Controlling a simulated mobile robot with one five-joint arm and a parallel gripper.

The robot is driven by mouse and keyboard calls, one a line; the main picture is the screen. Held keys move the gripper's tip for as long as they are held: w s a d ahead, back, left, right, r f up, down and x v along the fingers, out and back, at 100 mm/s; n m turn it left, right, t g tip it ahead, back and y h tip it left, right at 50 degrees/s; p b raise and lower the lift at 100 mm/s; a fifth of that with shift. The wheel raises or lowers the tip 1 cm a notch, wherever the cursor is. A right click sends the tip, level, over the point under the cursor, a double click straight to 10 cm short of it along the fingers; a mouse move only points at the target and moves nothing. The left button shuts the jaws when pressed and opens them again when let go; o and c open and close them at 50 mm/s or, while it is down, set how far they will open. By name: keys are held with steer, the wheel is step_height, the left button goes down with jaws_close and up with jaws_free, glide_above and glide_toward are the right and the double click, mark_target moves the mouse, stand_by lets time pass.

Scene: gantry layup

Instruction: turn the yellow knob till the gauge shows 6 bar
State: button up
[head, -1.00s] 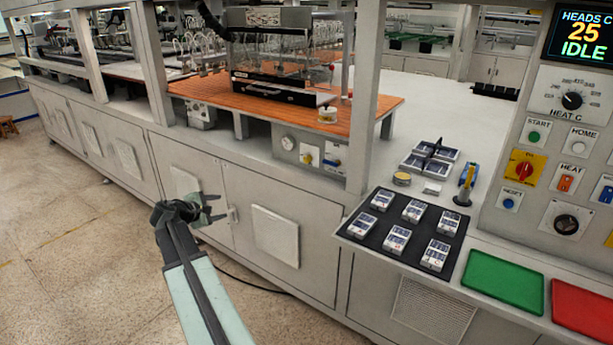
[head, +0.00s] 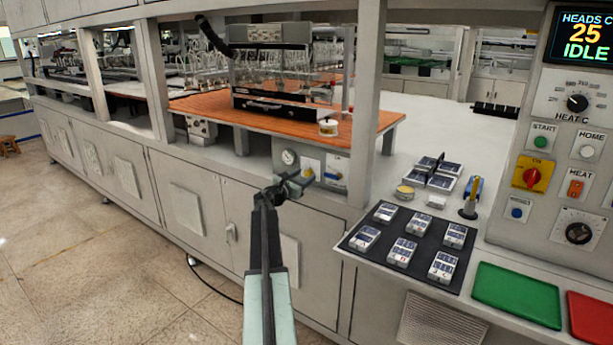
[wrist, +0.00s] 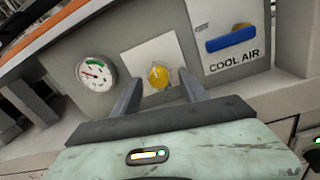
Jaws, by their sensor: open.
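The yellow knob (wrist: 158,76) sits on a pale square plate in the wrist view, with a light mark at its top. The round white gauge (wrist: 96,73) is left of it, with a green band at the top; its needle points to the left, below the band, and its numbers are too small to read. My gripper (wrist: 160,80) is open, its two fingers on either side of the knob from the camera's view; whether they reach it I cannot tell. In the head view my gripper (head: 296,182) is in front of the knob panel, and the gauge (head: 289,157) shows above it.
A blue lever (wrist: 231,39) labelled COOL AIR is right of the knob. An orange table top (head: 215,104) lies above the panel.

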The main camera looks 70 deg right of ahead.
steer(key=shift+s+d, duration=0.1)
steer(key=shift+d, duration=0.6)
steer(key=shift+c, duration=0.3)
